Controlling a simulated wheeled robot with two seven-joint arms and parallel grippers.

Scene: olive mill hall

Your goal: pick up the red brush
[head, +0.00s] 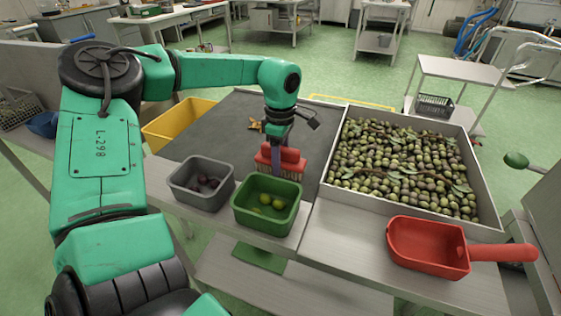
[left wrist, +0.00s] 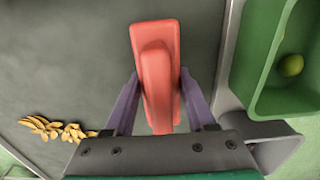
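The red brush (head: 280,158) has pale bristles facing down. It is over the dark grey mat, behind the green bin. My left gripper (head: 279,140) points down onto it from above. In the left wrist view the brush (left wrist: 157,45) runs lengthwise between the two purple fingers of my left gripper (left wrist: 160,85). The fingertips lie close along both sides of its raised handle. Whether they press on it, or whether the brush is lifted, I cannot tell. My right gripper is not in view.
A green bin (head: 246,217) with green olives and a grey bin (head: 184,192) with dark ones stand in front. A tray of olives (head: 494,210) and a red scoop (head: 427,248) are at the right. Leaves (head: 256,126) lie on the mat (head: 215,132). A yellow crate (head: 161,133) stands left.

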